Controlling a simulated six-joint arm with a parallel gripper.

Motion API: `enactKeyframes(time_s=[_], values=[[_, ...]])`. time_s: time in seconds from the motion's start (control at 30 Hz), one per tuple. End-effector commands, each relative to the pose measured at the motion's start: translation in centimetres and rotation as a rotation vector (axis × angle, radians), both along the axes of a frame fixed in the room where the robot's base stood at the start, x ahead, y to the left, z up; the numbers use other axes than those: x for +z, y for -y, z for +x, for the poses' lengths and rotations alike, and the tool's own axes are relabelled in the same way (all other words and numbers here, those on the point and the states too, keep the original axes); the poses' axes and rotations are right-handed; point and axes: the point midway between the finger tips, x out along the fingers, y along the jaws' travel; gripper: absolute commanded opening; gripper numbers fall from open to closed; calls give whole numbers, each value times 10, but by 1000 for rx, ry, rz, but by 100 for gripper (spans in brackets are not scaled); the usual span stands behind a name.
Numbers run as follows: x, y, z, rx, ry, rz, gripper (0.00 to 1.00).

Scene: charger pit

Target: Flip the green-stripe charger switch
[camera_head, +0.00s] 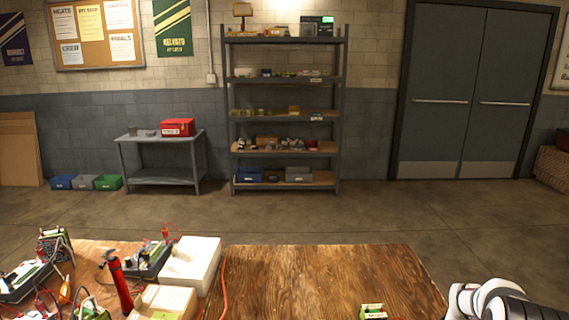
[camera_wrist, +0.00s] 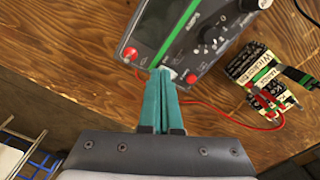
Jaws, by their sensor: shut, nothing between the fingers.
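The green-stripe charger (camera_wrist: 185,38) is a dark box with a green diagonal stripe, knobs and red corners, at the top of the wrist view. My gripper (camera_wrist: 163,74) has teal fingers, shut together and empty. Its tips are at the charger's near edge, at the lower end of the stripe. A small pale part, perhaps the switch (camera_wrist: 169,72), shows right at the tips, which partly hide it. I cannot tell its position, or whether the fingers touch it. The gripper is out of the head view.
A battery with a green band (camera_wrist: 262,80) stands right of the charger, with a clamp and red cable by it. In the head view, a white box (camera_head: 192,262), a red tool (camera_head: 120,285) and other devices crowd the table's left; the wooden middle (camera_head: 310,275) is clear.

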Motion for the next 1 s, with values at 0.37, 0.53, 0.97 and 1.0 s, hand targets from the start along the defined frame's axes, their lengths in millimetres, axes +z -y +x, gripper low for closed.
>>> enactKeyframes(time_s=[0.37,0.53,0.97,1.0], values=[[-6,0,0,-1,0,1,0],[-8,0,0,-1,0,0,0],[33,0,1,0,2,-1,0],[38,0,0,0,2,-1,0]])
